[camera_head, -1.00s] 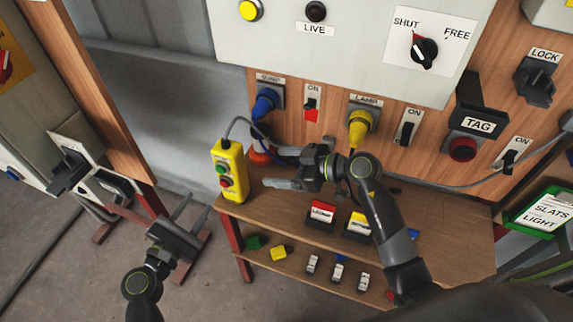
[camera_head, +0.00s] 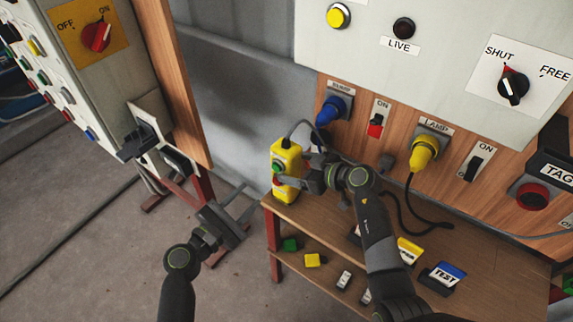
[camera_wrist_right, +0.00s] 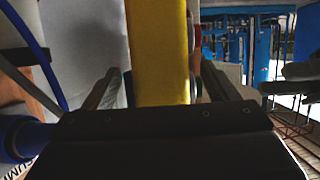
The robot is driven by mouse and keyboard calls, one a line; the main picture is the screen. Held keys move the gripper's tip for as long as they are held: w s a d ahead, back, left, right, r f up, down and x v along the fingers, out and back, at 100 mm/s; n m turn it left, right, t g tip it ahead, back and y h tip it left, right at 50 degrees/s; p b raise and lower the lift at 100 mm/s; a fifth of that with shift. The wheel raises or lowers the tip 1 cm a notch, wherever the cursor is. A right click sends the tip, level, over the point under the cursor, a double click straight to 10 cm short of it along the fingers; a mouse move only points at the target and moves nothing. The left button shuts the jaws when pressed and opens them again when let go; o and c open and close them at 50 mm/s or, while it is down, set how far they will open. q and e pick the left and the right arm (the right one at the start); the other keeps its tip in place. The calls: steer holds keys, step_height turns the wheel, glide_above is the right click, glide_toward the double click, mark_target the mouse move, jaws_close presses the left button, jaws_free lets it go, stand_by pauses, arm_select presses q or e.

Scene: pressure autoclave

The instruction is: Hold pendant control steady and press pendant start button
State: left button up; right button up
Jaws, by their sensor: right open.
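The yellow pendant control (camera_head: 287,152) stands upright at the left end of the wooden shelf, with its cable rising from its top. Its green button (camera_head: 279,167) shows on the front; the lower front is partly hidden by my right gripper. My right gripper (camera_head: 288,180) is open at the pendant, coming from the right. In the right wrist view the yellow pendant body (camera_wrist_right: 158,50) lies between the two spread fingers; contact cannot be told. My left gripper (camera_head: 251,197) is open and empty, left of and lower than the pendant, with its fingers pointing towards the shelf's left end.
The panel above the shelf (camera_head: 335,225) carries a blue plug (camera_head: 331,110), a yellow plug (camera_head: 423,153) and switches. Labelled blocks, including a blue TEST block (camera_head: 447,273), lie on the shelf. A cabinet with a red knob (camera_head: 96,37) is at left. Floor is clear between.

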mark_target(286, 166)
steer(key=shift+x, duration=2.05)
steer(key=shift+c, duration=0.3)
steer(key=c, duration=1.2)
arm_select(q)
jaws_close()
arm_select(e)
steer(key=shift+c, duration=0.4)
